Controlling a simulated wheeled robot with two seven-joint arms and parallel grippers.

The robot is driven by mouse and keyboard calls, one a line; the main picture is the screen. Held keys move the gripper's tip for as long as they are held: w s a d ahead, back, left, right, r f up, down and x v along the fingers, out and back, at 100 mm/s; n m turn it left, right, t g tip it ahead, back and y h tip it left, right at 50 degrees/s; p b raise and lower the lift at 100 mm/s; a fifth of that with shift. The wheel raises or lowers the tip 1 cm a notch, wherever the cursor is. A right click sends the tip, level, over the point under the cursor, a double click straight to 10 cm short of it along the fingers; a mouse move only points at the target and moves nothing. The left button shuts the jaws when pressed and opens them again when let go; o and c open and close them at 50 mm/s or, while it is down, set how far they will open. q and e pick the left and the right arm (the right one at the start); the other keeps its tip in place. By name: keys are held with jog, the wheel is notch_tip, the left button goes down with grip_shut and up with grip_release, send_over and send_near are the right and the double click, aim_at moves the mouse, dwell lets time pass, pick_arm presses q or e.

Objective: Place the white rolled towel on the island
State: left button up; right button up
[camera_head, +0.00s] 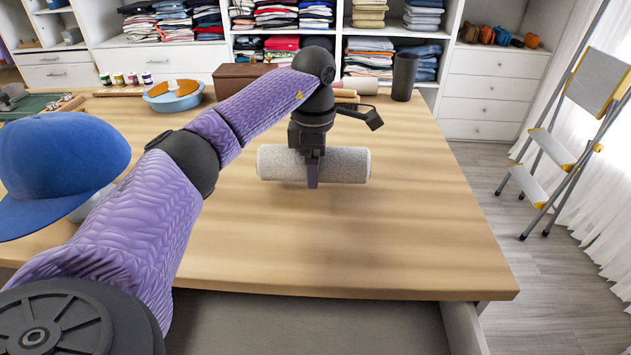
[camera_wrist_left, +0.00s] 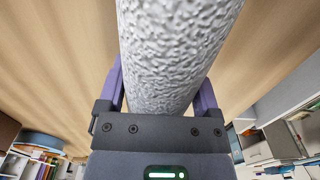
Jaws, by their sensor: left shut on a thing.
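The white rolled towel (camera_head: 345,165) is a pale grey-white roll lying sideways over the wooden island top (camera_head: 400,230). My left gripper (camera_head: 313,182) comes down from above and is shut around the middle of the roll. In the left wrist view the towel (camera_wrist_left: 175,50) runs between the two purple fingers of the gripper (camera_wrist_left: 160,90). I cannot tell whether the towel touches the island top or hangs just above it. My right gripper is not in view.
A blue cap (camera_head: 60,165) is at the left. A blue round dish (camera_head: 174,97), a brown box (camera_head: 240,78) and a dark cup (camera_head: 404,78) stand along the back. The island's front and right are clear. A stepladder (camera_head: 570,130) stands at the right.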

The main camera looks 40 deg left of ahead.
pick_arm(q)
notch_tip(320, 180, down, 3)
jog(key=shift+b, duration=0.4)
jog(key=shift+r, duration=0.2)
jog(key=shift+f, duration=0.1)
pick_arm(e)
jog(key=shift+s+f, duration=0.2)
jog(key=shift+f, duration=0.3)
pick_arm(q)
jog(key=o, duration=1)
jog(key=shift+o, duration=0.5)
notch_tip(320, 180, up, 12)
jog(key=p, duration=0.5)
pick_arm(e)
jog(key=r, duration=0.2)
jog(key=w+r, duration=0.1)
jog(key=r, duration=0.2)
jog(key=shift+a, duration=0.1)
